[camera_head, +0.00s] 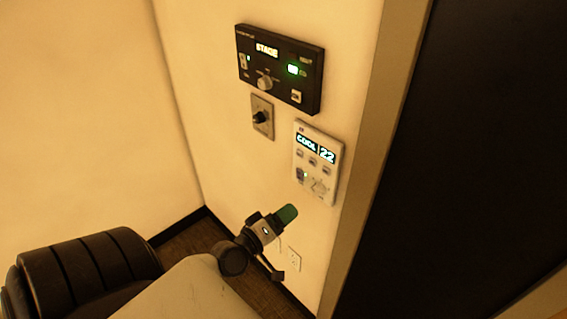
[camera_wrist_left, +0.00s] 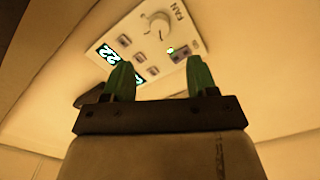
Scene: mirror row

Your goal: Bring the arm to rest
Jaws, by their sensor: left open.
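My left gripper (camera_head: 287,214) reaches up from the bottom of the head view, with green fingertips, just below the white thermostat panel (camera_head: 318,165). In the left wrist view its two green fingers (camera_wrist_left: 160,80) stand apart with nothing between them. The thermostat panel (camera_wrist_left: 150,45) shows behind the fingers, with a round knob marked FAN (camera_wrist_left: 160,27), several small buttons, a lit green dot and a display. In the head view that display reads COOL 22. I cannot tell whether the fingertips touch the panel. My right gripper is not in either view.
A black panel (camera_head: 280,68) with a lit STAGE label and green light is on the wall above. A small dial plate (camera_head: 262,116) sits below it. A wall outlet (camera_head: 294,259) is low down. A door frame (camera_head: 375,130) and dark opening (camera_head: 460,150) are at right.

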